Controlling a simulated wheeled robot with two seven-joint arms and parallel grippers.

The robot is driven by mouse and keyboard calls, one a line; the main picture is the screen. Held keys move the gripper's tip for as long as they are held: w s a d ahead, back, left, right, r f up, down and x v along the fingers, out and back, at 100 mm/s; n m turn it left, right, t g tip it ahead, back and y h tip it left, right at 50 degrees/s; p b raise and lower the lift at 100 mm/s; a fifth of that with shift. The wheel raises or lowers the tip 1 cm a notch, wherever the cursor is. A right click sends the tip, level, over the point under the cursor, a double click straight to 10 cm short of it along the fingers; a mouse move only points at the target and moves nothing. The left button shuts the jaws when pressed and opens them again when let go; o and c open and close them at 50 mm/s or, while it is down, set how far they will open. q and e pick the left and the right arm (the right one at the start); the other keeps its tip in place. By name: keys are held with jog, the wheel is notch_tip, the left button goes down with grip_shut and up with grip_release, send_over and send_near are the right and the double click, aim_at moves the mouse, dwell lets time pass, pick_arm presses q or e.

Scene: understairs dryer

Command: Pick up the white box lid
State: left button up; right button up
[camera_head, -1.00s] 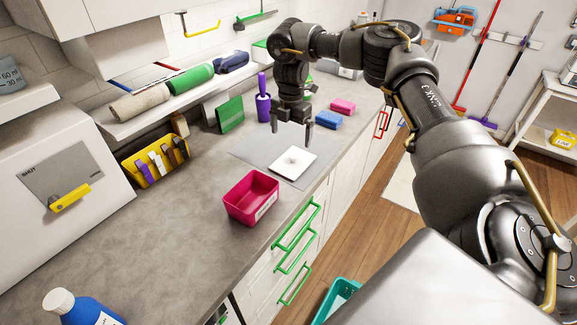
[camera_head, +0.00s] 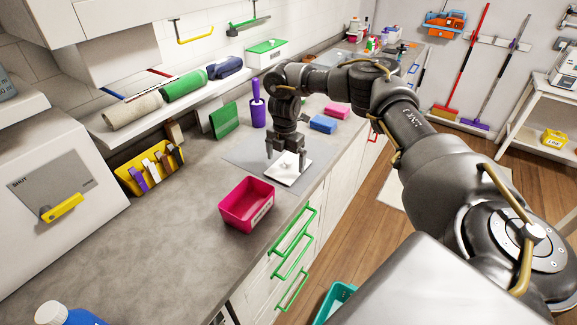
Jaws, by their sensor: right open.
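The white box lid (camera_head: 283,177) is a flat square with a small knob in its middle. It lies on a grey mat (camera_head: 240,150) on the worktop. My right gripper (camera_head: 286,163) points down over the lid, with its fingers apart on either side of the knob area. It is open, and I cannot tell whether the fingertips touch the lid. The gripper partly hides the lid's far edge and the knob. My left gripper is not in view.
A pink open box (camera_head: 247,204) stands just in front of the lid. A blue sponge (camera_head: 323,124) and a pink sponge (camera_head: 337,110) lie behind to the right.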

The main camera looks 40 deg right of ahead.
aim_at(286, 169)
jog(key=shift+f, duration=1.55)
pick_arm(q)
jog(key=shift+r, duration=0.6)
pick_arm(e)
jog(key=shift+c, duration=0.3)
jog(key=c, duration=0.6)
jog(key=shift+o, duration=0.2)
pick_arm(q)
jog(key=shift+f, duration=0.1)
pick_arm(e)
jog(key=shift+r, duration=0.1)
